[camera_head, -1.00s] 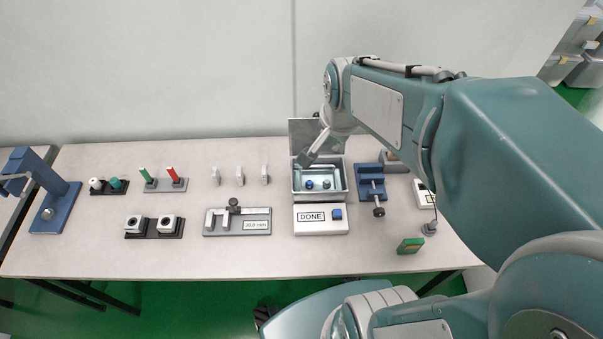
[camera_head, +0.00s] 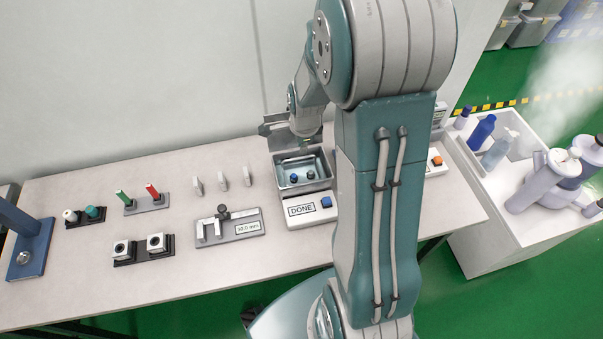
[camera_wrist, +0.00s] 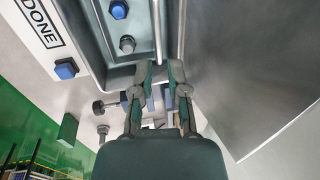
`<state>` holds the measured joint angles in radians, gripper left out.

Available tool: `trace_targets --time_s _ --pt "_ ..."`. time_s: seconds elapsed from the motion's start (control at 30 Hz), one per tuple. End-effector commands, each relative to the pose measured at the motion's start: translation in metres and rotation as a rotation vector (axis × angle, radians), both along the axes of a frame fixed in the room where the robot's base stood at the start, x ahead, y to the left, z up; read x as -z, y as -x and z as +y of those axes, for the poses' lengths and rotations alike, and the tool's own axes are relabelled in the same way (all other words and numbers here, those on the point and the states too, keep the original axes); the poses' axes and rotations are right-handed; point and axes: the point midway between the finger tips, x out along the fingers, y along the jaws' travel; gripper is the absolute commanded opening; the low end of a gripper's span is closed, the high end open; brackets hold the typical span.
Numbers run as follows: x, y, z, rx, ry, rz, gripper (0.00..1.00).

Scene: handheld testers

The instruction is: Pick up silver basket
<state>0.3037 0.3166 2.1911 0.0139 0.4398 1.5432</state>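The silver basket (camera_head: 319,184) is an open metal box in the middle of the table, behind a white DONE box. A blue and a dark knob-like piece lie inside it. In the wrist view the basket (camera_wrist: 104,40) fills the upper left, with its rim running up to the fingers. My gripper (camera_wrist: 160,68) is at that rim, fingers apart, one on each side of the rim's line. I cannot tell whether they touch it. In the head view my gripper (camera_head: 305,143) is low at the basket's back edge, its tips partly hidden.
A grey upright panel (camera_head: 274,126) stands behind the basket and fills the right of the wrist view (camera_wrist: 245,60). The DONE box (camera_head: 309,209) is in front. A caliper stand (camera_head: 230,227) and small white pieces (camera_head: 222,176) stand left. My arm hides the table to the right.

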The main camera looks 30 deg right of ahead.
Motion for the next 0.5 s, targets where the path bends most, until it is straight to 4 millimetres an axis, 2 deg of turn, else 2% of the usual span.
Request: trace_targets --time_s 0.1,0.27,0.5 --pt "0.013 -0.002 0.003 -0.005 0.003 0.002 0.20" --pt "0.023 -0.004 0.004 -0.005 0.005 0.001 0.20" --pt "0.057 -0.012 0.002 -0.005 0.002 0.001 0.20"
